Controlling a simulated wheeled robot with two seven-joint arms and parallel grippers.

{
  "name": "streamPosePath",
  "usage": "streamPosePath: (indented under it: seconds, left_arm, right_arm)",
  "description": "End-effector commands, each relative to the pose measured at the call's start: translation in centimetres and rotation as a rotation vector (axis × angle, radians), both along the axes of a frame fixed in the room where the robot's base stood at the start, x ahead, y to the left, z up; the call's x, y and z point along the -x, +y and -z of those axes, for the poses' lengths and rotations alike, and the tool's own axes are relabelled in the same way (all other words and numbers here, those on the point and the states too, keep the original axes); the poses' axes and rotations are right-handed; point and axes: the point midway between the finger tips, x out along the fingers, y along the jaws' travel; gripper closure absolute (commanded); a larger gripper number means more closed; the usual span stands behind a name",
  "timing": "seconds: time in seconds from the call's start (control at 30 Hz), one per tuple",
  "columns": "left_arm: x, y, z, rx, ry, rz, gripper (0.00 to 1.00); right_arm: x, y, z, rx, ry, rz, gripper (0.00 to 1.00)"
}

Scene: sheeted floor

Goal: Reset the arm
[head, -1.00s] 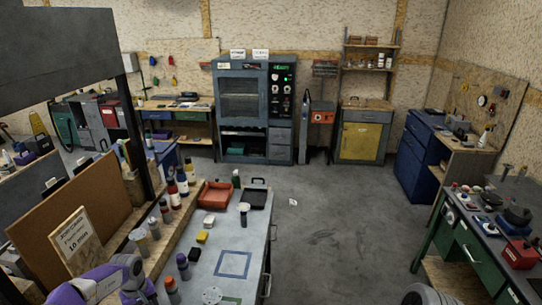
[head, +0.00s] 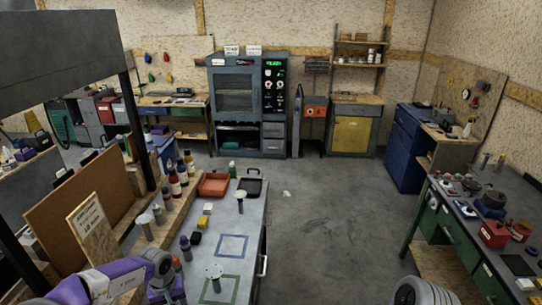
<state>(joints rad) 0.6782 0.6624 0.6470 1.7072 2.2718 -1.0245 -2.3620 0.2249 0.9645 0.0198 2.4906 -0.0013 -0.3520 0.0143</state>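My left arm (head: 125,277), purple and grey, comes in at the bottom left, and a grey joint of it lies over the near left end of the grey worktop (head: 250,225). Its gripper does not show. A grey ribbed part of my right arm (head: 418,291) shows at the bottom edge, right of the middle, over the floor. The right gripper is also out of view. I see nothing held by either arm.
The worktop carries a red tray (head: 214,184), a black tray (head: 251,186), a flat-topped metal piece (head: 214,273) and several bottles. A green-framed bench (head: 450,225) stands at the right.

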Motion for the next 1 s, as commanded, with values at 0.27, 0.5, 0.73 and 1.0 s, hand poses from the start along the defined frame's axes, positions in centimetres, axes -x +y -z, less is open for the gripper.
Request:
streamPosePath:
  seconds: [0.27, 0.5, 0.73, 1.0]
  left_arm:
    - [2.2, -5.0, -1.0, -0.002, -0.003, 0.148, 0.42]
    - [4.9, -8.9, -0.3, -0.008, -0.003, 0.282, 0.42]
    - [6.2, -10.4, 1.7, -0.011, -0.004, 0.343, 0.42]
    - [7.0, -11.2, 4.3, -0.013, -0.003, 0.378, 0.42]
  right_arm:
    - [0.0, 0.0, 0.8, 0.000, 0.000, 0.000, 0.33]
    - [0.0, 0.0, 3.0, 0.000, 0.000, 0.000, 0.33]
    - [0.0, 0.0, 5.5, 0.000, 0.000, 0.000, 0.33]
    - [0.0, 0.0, 8.3, 0.000, 0.000, 0.000, 0.33]
